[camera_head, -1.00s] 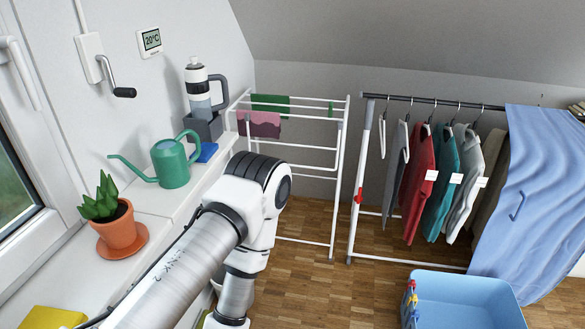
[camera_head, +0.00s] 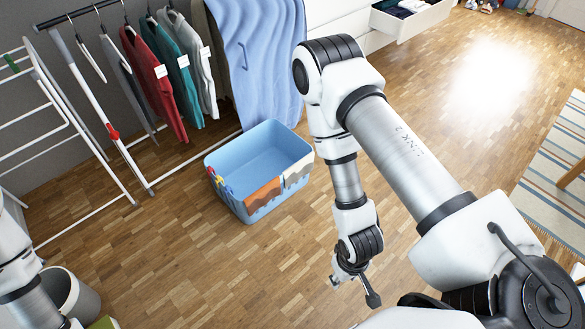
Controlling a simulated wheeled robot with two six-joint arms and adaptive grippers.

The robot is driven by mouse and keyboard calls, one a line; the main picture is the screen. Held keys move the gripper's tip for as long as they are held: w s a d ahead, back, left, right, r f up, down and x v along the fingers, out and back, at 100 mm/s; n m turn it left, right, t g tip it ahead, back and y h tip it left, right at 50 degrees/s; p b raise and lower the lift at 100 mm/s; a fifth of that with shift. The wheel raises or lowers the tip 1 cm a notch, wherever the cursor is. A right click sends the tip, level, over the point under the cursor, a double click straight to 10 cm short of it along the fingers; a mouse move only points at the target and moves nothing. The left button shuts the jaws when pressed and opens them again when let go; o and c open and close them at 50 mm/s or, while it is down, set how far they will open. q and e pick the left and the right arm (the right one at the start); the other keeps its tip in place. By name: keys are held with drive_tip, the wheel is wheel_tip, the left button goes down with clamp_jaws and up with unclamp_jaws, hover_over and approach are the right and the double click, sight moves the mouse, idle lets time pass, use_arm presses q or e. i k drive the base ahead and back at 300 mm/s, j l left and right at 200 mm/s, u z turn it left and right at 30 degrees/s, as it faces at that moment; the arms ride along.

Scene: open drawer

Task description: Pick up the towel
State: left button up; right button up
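I cannot tell which cloth is the towel. A large light blue cloth (camera_head: 262,60) hangs over the clothes rail at the top. An orange cloth (camera_head: 263,194) and a pale cloth (camera_head: 298,168) hang over the near rim of the blue basket (camera_head: 222,157) on the floor. My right gripper (camera_head: 355,289) is below and to the right of the basket, above bare floor. Its fingers look spread, with nothing between them. My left arm shows at the lower left edge; its gripper is out of view.
A clothes rail with several garments (camera_head: 155,80) stands behind the basket. A white drying rack (camera_head: 75,120) is at the left, with a pale bin (camera_head: 75,297) below it. An open drawer (camera_head: 410,22) and a striped rug (camera_head: 555,160) are at the right. The middle floor is clear.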

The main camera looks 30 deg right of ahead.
sight(305, 166)
drive_tip(key=i+z, duration=0.2)
drive_tip(key=i, duration=0.25)
drive_tip(key=i+j+z, duration=0.25)
drive_tip(key=i, duration=0.25)
drive_tip(key=i+j+z, duration=0.2)
drive_tip(key=i, duration=0.25)
drive_tip(key=i+j+z, duration=0.25)
drive_tip(key=i, duration=0.2)
